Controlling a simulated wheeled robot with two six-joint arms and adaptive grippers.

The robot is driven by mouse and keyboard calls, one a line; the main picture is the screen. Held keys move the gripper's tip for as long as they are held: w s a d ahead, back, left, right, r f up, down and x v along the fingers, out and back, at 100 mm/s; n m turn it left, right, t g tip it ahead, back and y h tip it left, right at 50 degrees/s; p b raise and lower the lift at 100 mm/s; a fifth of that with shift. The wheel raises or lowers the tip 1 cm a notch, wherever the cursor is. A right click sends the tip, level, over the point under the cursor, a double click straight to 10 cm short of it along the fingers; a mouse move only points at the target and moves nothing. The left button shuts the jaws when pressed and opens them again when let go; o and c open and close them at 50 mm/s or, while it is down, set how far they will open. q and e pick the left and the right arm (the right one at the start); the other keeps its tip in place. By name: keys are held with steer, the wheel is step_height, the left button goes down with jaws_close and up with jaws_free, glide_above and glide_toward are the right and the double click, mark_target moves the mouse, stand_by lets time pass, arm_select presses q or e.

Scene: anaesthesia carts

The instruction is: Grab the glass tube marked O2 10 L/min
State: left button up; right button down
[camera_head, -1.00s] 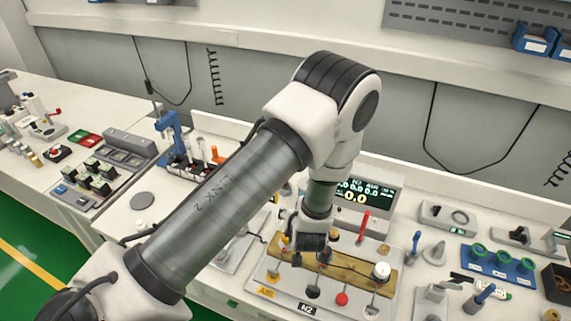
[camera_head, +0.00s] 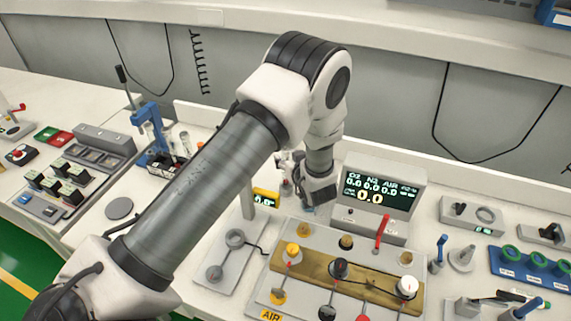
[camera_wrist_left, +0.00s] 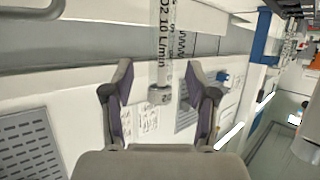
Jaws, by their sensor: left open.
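The glass tube (camera_wrist_left: 165,35) marked O2 10 L/min shows in the left wrist view. It is clear, with dark lettering, and comes in from the top edge to a pale end collar. The collar lies in the gap between the fingers of my left gripper (camera_wrist_left: 160,80), which are open, with space on both sides. In the head view my left gripper (camera_head: 305,180) is just left of the display box (camera_head: 378,195), behind the brass block (camera_head: 365,287). I cannot clearly make out the tube there. My right gripper is not in view.
The brass block carries several knobs and stands in front of the display box, whose red lever (camera_head: 382,232) sticks up. A blue stand (camera_head: 150,122) with tubes is at the left. A blue rack (camera_head: 530,269) with green rings is at the right.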

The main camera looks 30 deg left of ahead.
arm_select(q)
steer(key=x, duration=0.3)
steer(key=shift+a+p, duration=0.15)
steer(key=shift+p, duration=0.2)
steer(key=shift+c, duration=0.8)
jaws_close()
